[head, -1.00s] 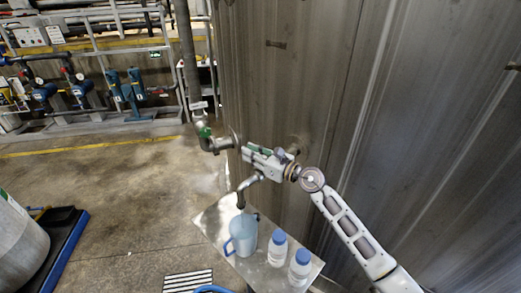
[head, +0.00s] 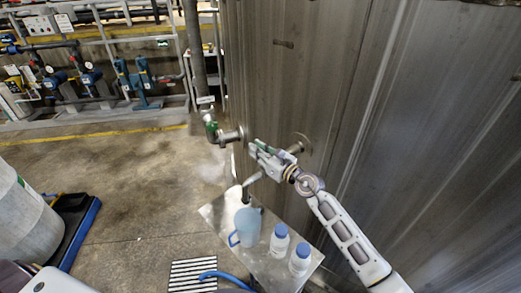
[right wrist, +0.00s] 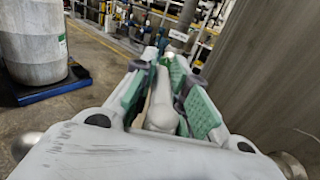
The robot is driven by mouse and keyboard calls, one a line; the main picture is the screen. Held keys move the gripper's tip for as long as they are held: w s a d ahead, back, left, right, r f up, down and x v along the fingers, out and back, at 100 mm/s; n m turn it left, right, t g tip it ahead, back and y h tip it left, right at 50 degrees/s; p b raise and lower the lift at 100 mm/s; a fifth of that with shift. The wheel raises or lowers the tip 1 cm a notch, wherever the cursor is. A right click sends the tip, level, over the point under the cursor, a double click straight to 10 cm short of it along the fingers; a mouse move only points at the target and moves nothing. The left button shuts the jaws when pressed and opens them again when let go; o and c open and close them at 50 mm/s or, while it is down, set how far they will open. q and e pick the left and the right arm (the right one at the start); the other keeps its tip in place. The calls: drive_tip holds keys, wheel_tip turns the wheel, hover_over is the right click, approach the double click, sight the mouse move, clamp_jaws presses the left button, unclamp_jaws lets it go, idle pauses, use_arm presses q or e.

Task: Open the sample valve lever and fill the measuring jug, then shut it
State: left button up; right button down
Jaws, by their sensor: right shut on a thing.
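My right gripper (head: 258,152) is at the valve pipework in front of the metal wall, its jaws shut. In the right wrist view, a rounded grey metal piece (right wrist: 161,108) lies between the green finger pads; I take it for the sample valve lever, which the gripper mostly hides in the head view. The spout (head: 252,180) slopes down below the gripper. The light-blue measuring jug (head: 247,226) stands upright below the spout on the metal shelf (head: 222,208), handle to the left. I cannot tell its fill level or any flow. My left gripper is not in view.
A blue hose (head: 222,276) lies by a floor grate (head: 190,274). A drum (head: 25,220) stands at left; open floor lies between.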

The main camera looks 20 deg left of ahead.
drive_tip(key=shift+w, duration=0.1)
drive_tip(key=c, duration=1.4)
unclamp_jaws()
drive_tip(key=shift+d, duration=0.15)
drive_tip(key=shift+v, duration=5.95)
